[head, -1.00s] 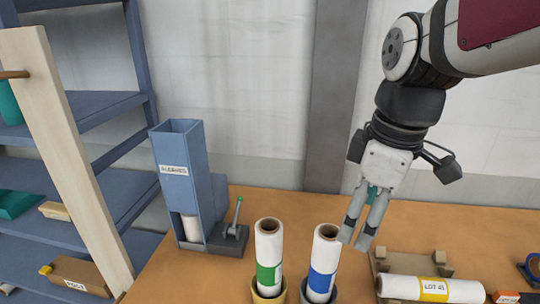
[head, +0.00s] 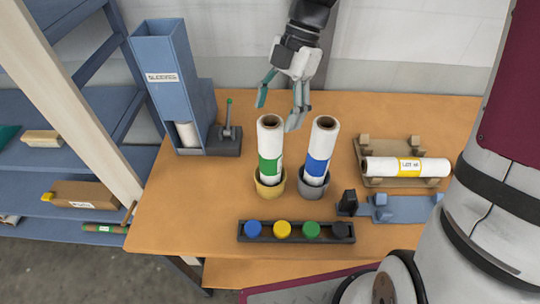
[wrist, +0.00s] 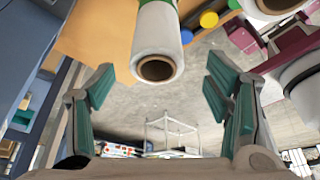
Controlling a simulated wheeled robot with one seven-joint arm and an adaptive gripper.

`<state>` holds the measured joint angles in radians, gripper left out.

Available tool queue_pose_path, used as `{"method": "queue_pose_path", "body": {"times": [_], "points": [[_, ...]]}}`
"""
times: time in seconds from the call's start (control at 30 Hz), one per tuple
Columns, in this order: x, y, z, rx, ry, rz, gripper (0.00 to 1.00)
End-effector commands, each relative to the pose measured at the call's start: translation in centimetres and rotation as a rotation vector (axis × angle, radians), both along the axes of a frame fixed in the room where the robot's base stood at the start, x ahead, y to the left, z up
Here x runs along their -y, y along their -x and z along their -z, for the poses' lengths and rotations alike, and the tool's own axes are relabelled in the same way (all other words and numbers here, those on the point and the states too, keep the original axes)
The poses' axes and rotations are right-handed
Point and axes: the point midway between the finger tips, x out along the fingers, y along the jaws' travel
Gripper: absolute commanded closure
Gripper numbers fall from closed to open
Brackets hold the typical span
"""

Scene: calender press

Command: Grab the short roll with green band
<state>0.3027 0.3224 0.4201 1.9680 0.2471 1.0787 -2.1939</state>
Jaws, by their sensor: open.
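The white roll with a green band (head: 270,145) stands upright in a tan cup (head: 269,188) on the table in the head view. Its open brown core faces up. My gripper (head: 279,108) is open and empty, with its fingers spread just behind and above this roll's top. In the wrist view, a white roll's open end (wrist: 158,68) shows between my open fingers (wrist: 155,98), toward the top of the picture. No contact shows. A similar roll with a blue band (head: 319,150) stands in a grey cup (head: 313,185) just right of it.
A blue sleeve dispenser (head: 166,75) with a lever stands at left. A roll with a yellow label (head: 405,167) lies on a wooden cradle at right. A dark strip with coloured knobs (head: 296,231) lies in front. Blue shelving (head: 88,158) stands left of the table.

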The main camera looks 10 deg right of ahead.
Motion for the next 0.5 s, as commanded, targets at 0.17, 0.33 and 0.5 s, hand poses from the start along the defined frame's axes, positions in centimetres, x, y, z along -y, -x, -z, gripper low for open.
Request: {"method": "queue_pose_path", "body": {"times": [0.17,0.33,0.5], "points": [[-0.8,0.6,2.2,-0.002,0.0,0.0,0.28],[-1.1,0.7,3.0,-0.002,0.001,-0.001,0.28],[-2.0,1.1,5.1,-0.004,0.0,-0.002,0.28]]}}
